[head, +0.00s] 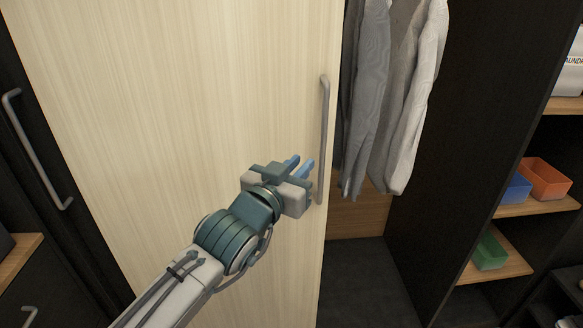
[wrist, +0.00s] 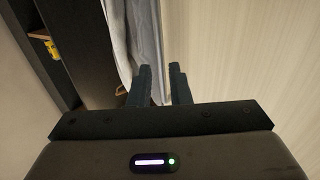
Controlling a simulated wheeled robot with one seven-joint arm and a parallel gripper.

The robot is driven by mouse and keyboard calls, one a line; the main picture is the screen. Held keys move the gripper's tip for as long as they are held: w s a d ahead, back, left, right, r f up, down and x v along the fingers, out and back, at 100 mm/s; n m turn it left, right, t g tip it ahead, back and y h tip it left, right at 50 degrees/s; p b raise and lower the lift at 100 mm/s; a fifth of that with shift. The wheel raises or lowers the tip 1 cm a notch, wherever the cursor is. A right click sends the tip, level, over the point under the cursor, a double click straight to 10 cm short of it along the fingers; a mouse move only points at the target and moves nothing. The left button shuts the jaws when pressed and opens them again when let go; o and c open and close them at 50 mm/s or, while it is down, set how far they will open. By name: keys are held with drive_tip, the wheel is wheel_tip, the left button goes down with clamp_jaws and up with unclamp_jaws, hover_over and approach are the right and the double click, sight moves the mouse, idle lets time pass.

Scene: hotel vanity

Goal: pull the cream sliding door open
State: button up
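The cream sliding door (head: 170,90) is a tall pale wood-grain panel filling the middle left of the head view. A grey vertical bar handle (head: 324,120) is fixed near its right edge. My gripper (head: 299,166) is in front of the door, just left of the handle's lower half. In the wrist view its two fingers (wrist: 160,68) are apart, with nothing clearly held between them. The cream door also fills the right of the wrist view (wrist: 250,50). I cannot make out the handle there or tell whether a finger touches it.
Right of the door's edge the wardrobe is exposed, with grey and white clothes (head: 390,95) hanging inside. Shelves at the far right hold an orange bin (head: 546,178), a blue bin (head: 517,188) and a green bin (head: 490,251). A dark panel with a bar handle (head: 38,150) stands left.

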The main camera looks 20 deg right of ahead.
drive_tip(key=shift+p+v, duration=0.3)
drive_tip(key=shift+v, duration=0.95)
drive_tip(key=shift+r, duration=0.1)
